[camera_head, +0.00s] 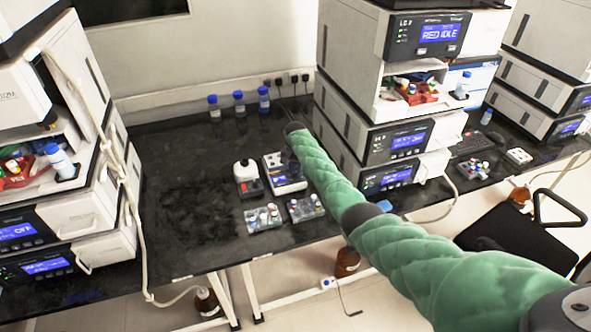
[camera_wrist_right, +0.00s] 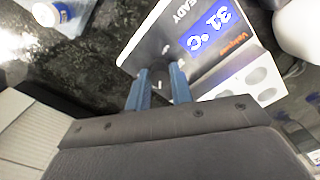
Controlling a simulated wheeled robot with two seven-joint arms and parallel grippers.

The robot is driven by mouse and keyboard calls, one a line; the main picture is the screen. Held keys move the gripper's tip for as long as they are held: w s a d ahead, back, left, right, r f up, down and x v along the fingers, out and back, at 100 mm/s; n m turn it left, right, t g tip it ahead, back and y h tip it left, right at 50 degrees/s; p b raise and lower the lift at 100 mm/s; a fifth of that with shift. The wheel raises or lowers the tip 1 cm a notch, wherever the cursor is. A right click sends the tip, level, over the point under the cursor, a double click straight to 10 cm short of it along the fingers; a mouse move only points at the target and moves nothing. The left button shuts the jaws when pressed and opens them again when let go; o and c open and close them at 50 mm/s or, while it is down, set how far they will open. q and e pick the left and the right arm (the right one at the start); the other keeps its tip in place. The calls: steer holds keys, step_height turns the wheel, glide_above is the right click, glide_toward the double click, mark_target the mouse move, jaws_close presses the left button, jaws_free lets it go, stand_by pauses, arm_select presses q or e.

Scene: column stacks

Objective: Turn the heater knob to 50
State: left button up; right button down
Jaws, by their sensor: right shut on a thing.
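The heater (camera_head: 284,176) is a small white box on the black bench, in the middle of the head view. In the right wrist view the heater (camera_wrist_right: 205,55) shows a blue display that seems to read 31 °C, with READY beside it. My right gripper (camera_wrist_right: 160,84) is shut on the heater's dark knob (camera_wrist_right: 158,78), with a blue finger on each side of it. My left gripper is in neither view.
A white device (camera_head: 247,172) stands close left of the heater. Two small vial racks (camera_head: 263,217) (camera_head: 305,208) sit in front. Several blue-capped bottles (camera_head: 238,104) stand behind. Tall instrument stacks (camera_head: 345,120) (camera_head: 75,205) flank the area. Bare bench (camera_head: 185,200) lies to the left.

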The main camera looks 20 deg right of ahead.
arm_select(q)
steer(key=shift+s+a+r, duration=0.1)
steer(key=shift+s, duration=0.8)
arm_select(e)
steer(key=shift+w+r+m, duration=0.1)
steer(key=shift+r+m, duration=0.05)
steer(key=shift+m, duration=0.85)
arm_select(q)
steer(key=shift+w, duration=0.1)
arm_select(e)
steer(key=c, duration=1.3)
jaws_free()
steer(key=shift+o, duration=0.3)
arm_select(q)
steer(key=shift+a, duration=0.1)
